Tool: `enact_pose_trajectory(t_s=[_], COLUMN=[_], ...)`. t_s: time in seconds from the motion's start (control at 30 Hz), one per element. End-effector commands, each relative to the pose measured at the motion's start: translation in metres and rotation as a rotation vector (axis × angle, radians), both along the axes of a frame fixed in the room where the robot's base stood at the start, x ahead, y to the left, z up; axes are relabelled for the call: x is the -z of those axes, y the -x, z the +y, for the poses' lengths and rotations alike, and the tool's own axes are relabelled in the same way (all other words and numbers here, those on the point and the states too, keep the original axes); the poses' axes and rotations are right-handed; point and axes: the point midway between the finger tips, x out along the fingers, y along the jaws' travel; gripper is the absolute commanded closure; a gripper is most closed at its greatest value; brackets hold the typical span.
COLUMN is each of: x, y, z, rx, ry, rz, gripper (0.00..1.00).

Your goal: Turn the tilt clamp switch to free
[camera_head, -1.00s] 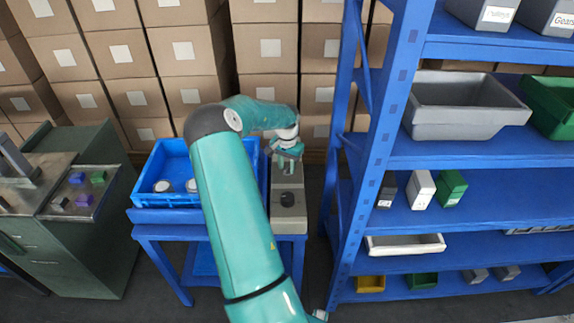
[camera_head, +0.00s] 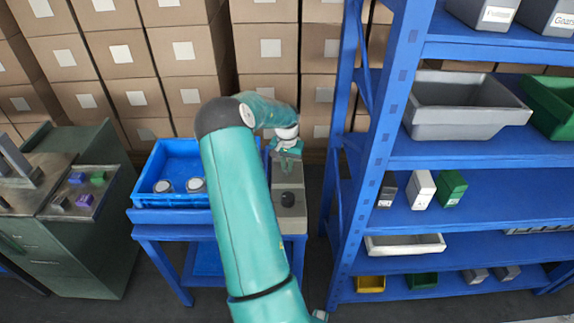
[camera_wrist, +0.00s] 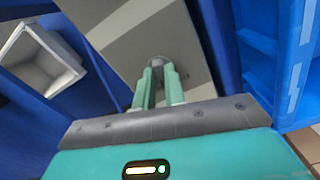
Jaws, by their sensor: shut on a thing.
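A narrow grey machine panel (camera_head: 290,223) stands on the blue table, right of the blue crate. My gripper (camera_head: 287,165) is over its far part, pointing down. In the wrist view my green fingers (camera_wrist: 160,85) are closed around a small dark grey round knob (camera_wrist: 158,61) on the panel's grey face (camera_wrist: 130,30). The fingers cover most of the knob, so its pointer and any markings cannot be read. A second, black round knob (camera_head: 288,198) sits nearer on the panel, apart from my gripper.
The blue crate (camera_head: 170,160) with white-topped round items stands left of the panel. A blue shelf rack (camera_head: 390,130) with bins rises close on the right. Stacked cartons (camera_head: 270,55) form a wall behind. A green cabinet (camera_head: 85,240) is at far left.

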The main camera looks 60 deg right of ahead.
Motion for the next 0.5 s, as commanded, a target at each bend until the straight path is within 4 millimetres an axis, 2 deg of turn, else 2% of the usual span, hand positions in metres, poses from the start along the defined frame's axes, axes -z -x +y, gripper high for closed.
enact_pose_trajectory(t_s=[0.5], x=[-0.0003], y=[0.0006], z=[-0.0005], rx=[-0.479], ry=[0.001], rz=[-0.002], gripper=[1.00])
